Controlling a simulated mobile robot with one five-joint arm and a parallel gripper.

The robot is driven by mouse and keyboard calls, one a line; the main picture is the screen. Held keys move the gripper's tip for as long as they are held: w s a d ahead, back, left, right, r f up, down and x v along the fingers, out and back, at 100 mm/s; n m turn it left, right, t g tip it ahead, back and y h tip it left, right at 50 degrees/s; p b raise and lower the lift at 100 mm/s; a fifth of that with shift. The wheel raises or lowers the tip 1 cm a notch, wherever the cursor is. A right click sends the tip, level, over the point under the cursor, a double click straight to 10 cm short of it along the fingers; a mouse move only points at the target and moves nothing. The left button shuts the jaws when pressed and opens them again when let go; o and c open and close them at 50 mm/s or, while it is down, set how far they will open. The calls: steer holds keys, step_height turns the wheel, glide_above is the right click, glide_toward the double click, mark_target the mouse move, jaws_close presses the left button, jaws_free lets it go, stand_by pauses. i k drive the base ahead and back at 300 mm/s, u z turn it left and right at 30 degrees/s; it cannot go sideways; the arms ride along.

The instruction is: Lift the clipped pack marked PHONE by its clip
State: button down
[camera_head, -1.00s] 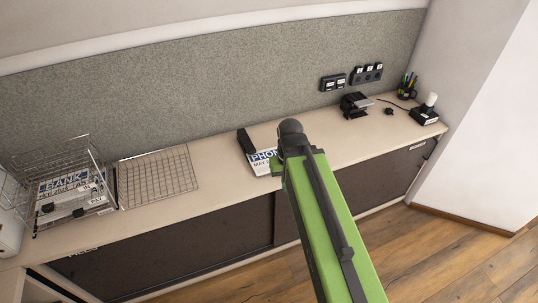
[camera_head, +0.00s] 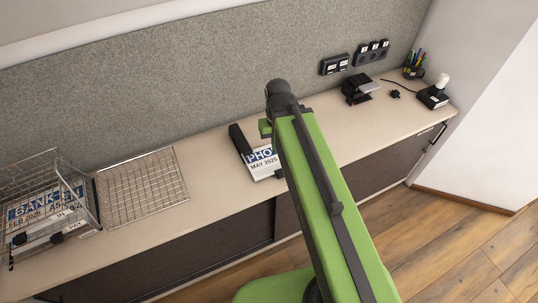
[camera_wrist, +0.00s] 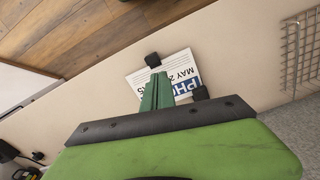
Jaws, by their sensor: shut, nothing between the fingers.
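The pack marked PHONE (camera_head: 263,164) lies flat on the cabinet top, partly hidden behind my arm in the head view. It also shows in the wrist view (camera_wrist: 180,68), printed MAY below its name. A black clip (camera_wrist: 152,59) sits on its room-side edge; in the head view only a dark bit (camera_head: 279,173) shows beside my arm. My gripper (camera_head: 265,128) is shut and empty near the pack's wall side. In the wrist view its green fingers (camera_wrist: 157,90) overlap the pack, beside the clip; I cannot tell the height between them.
A black block (camera_head: 239,139) stands at the pack's left edge. A black device (camera_head: 358,90) and a pen cup (camera_head: 413,70) are at right. The felt wall panel (camera_head: 180,90) stands behind.

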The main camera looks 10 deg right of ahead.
mark_target(262, 164)
steer(key=z, duration=1.9)
steer(key=k, duration=1.6)
steer(key=u, duration=2.3)
steer(key=i, duration=1)
steer(key=u, duration=0.05)
